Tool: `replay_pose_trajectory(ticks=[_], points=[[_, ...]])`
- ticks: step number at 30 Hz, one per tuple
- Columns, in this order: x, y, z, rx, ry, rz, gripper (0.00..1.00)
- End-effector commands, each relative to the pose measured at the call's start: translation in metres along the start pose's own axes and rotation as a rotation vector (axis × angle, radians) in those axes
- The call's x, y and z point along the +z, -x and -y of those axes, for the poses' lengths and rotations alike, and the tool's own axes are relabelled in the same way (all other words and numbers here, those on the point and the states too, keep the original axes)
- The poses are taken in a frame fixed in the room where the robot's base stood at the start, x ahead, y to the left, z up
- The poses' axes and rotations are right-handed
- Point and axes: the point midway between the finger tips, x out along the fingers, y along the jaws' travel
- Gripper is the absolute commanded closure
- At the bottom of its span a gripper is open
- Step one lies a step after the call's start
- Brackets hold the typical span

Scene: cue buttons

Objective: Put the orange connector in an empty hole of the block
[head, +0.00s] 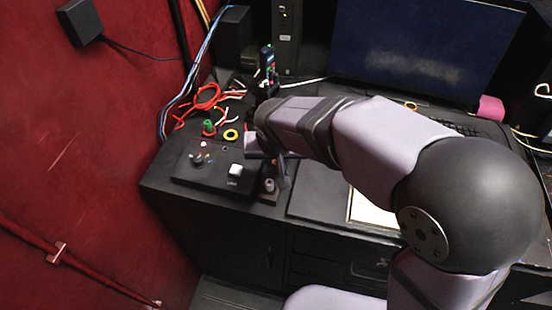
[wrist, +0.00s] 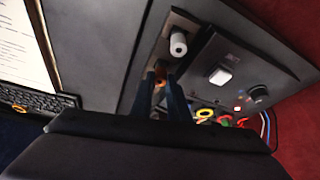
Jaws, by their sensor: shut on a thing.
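The block (wrist: 184,22) is a narrow dark piece beside the button box. A white connector (wrist: 178,43) stands upright in it, and this also shows in the head view (head: 269,184). My gripper (wrist: 161,82) points down over the block's other end, with its fingers shut on the orange connector (wrist: 160,77). Only a small orange part shows between the fingertips. In the head view my gripper (head: 283,182) is just right of the white connector, and the orange connector is hidden. The hole under it is hidden, so I cannot tell whether the connector is inside it.
The button box (head: 215,184) with a white button (head: 235,170) and a black knob (head: 197,158) lies left of the block. Paper (head: 368,210) lies to the right.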

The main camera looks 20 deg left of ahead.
Motion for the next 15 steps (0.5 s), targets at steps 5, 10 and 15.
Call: replay_pose_trajectory(ticks=[5, 10, 15], points=[[0.0002, -0.0005, 0.0000, 0.000, 0.000, 0.000, 1.00], [0.0001, -0.0004, 0.0000, 0.000, 0.000, 0.000, 1.00], [0.0001, -0.0004, 0.0000, 0.000, 0.000, 0.000, 0.63]])
